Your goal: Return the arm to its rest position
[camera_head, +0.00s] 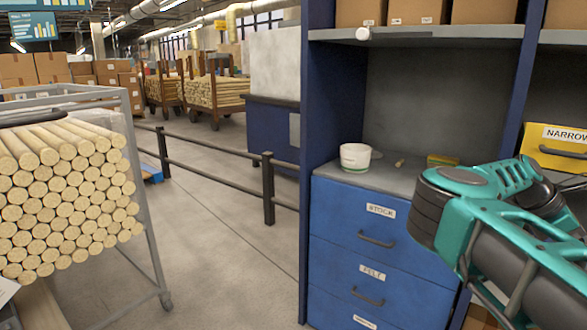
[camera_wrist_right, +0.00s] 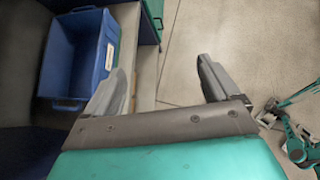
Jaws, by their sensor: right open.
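My right arm (camera_head: 490,220) is teal and dark grey and reaches in from the right edge of the head view, in front of the blue drawer cabinet. Its gripper does not show clearly there. In the right wrist view, my right gripper (camera_wrist_right: 160,70) has its two grey fingers wide apart, with nothing between them. Bare floor and an edge of furniture show beyond the fingers. My left gripper cannot be made out in the head view. Small teal and grey jointed parts (camera_wrist_right: 295,130) show at the right of the wrist view; I cannot tell what they are.
The blue drawer cabinet (camera_head: 333,240) carries a white tub (camera_head: 355,157) on its worktop. A blue bin (camera_wrist_right: 77,60) shows in the wrist view. A rack of round wood rods (camera_head: 70,195) stands left. A dark railing (camera_head: 215,145) crosses behind open floor (camera_head: 215,250).

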